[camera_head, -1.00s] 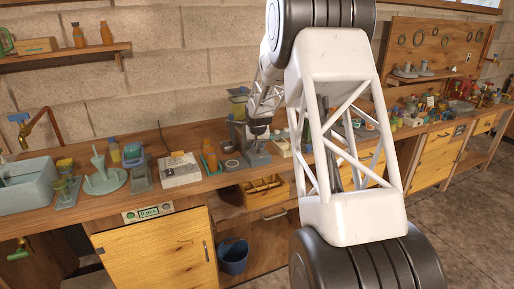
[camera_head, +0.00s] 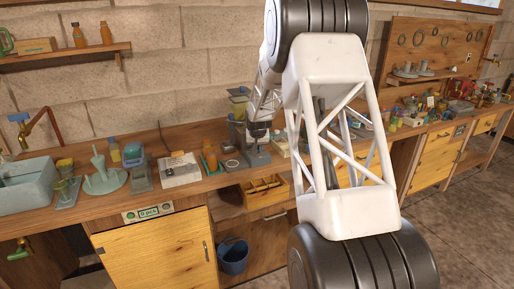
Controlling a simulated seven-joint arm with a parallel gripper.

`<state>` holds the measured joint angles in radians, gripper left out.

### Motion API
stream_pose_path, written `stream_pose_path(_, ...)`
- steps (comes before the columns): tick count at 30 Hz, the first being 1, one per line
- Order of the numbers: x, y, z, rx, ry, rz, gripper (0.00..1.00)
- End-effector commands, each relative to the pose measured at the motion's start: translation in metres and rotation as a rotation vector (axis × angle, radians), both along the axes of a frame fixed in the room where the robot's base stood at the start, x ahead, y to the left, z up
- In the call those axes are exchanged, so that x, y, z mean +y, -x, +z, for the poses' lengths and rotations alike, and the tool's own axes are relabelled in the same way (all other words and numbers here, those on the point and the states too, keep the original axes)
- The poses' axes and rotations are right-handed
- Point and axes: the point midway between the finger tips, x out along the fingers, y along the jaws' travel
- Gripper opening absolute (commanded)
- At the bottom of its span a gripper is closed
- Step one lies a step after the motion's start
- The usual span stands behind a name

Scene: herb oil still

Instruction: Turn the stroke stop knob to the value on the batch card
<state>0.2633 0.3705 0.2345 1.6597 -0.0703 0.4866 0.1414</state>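My gripper (camera_head: 258,135) points down over a grey machine (camera_head: 254,158) on the bench, in the middle of the view. Its fingertips are small and dark at this distance, and I cannot tell whether they are apart or touch the machine. I cannot make out the stroke stop knob; it may be behind my gripper or too small. A small sign (camera_head: 148,212) on the bench's front edge seems to read "8 pcs"; I cannot tell whether it is the batch card. A white box or sheet with small print (camera_head: 180,172) lies left of the machine, its text unreadable.
Orange bottles (camera_head: 209,157) and a round grey cup (camera_head: 231,165) stand close left of the machine. A blue bucket (camera_head: 233,256) is under the bench. My arm hides part of the bench on the right.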

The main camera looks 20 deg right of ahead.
Motion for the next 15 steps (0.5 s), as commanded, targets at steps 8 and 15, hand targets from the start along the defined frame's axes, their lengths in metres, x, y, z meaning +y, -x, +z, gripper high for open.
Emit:
stream_pose_path(8, 0.0008, -0.0002, 0.0000, 0.000, -0.001, -0.015, 0.00)
stream_pose_path(15, 0.0013, -0.0006, 0.0004, -0.001, 0.001, -0.073, 0.00)
